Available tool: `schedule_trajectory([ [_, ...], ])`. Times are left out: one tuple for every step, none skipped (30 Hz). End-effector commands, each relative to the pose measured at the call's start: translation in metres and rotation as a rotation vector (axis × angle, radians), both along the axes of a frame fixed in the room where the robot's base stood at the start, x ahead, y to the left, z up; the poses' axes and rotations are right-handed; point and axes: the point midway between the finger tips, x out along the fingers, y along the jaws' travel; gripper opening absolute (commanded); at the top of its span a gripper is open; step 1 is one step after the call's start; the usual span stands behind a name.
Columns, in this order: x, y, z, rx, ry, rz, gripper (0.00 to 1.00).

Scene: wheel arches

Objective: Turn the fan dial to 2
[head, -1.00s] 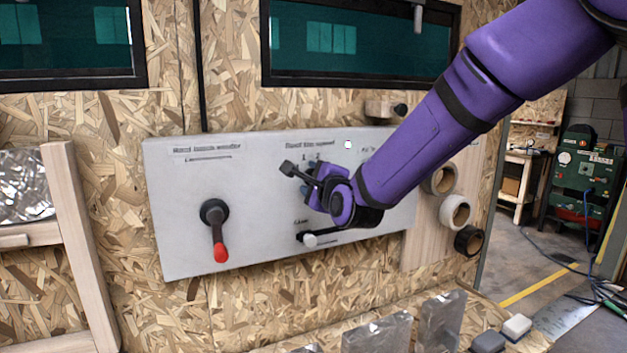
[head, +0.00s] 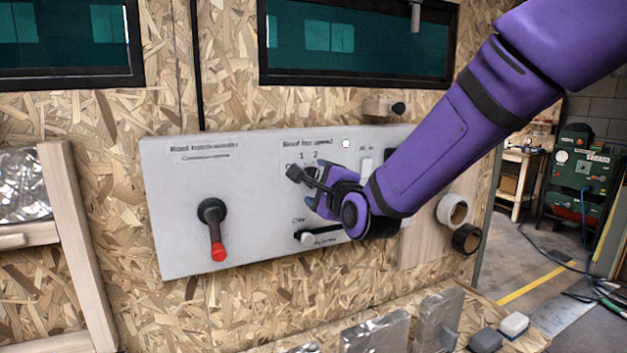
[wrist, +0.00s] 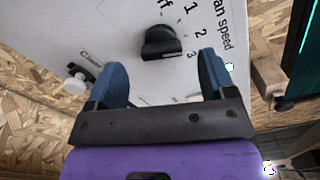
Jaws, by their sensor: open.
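The fan dial (wrist: 162,43) is a black knob on the white panel, seen in the wrist view beside the printed marks 1, 2 and 3 under "fan speed". Its bar lies roughly crosswise, one end towards the 3; the exact setting is hard to tell. My gripper (wrist: 162,76) is open, its two blue fingers apart, with the dial ahead of the gap between them. No contact with the dial shows. In the head view my gripper (head: 322,188) is in front of the panel (head: 260,235) and hides the dial.
A black lever with a red tip (head: 218,240) is on the panel's left. A white-tipped slider or lever (head: 307,238) sits below my gripper, also in the wrist view (wrist: 75,85). Tape rolls (head: 453,209) hang at right. A wooden block with a black knob (wrist: 268,80) is near the panel.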

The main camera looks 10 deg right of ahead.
Motion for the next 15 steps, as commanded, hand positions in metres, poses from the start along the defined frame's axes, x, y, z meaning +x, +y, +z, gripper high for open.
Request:
schedule_trajectory([
  [-0.010,-0.004,0.001,-0.002,-0.002,0.000,0.77],
  [-0.015,-0.005,0.000,-0.001,-0.001,0.000,0.77],
  [-0.022,-0.007,0.001,0.000,-0.002,-0.001,0.77],
  [-0.027,-0.009,0.000,-0.002,-0.002,0.000,0.77],
  [-0.031,-0.010,0.000,-0.002,-0.002,0.000,0.77],
  [-0.037,-0.012,0.000,0.000,-0.002,-0.001,0.77],
  [-0.041,-0.013,0.000,-0.001,-0.001,0.000,0.77],
  [-0.044,-0.014,0.000,0.000,-0.001,0.000,0.77],
  [-0.048,-0.016,0.001,0.000,-0.001,0.000,0.77],
  [-0.050,-0.016,0.000,-0.001,-0.001,0.000,0.77],
  [-0.052,-0.017,0.000,-0.001,-0.001,0.000,0.77],
  [-0.054,-0.018,0.000,0.000,0.000,0.000,0.77],
  [-0.056,-0.018,0.000,0.000,-0.001,0.000,0.77],
  [-0.057,-0.019,0.000,0.000,-0.001,0.000,0.77],
  [-0.058,-0.019,0.000,0.000,-0.001,0.000,0.77],
])
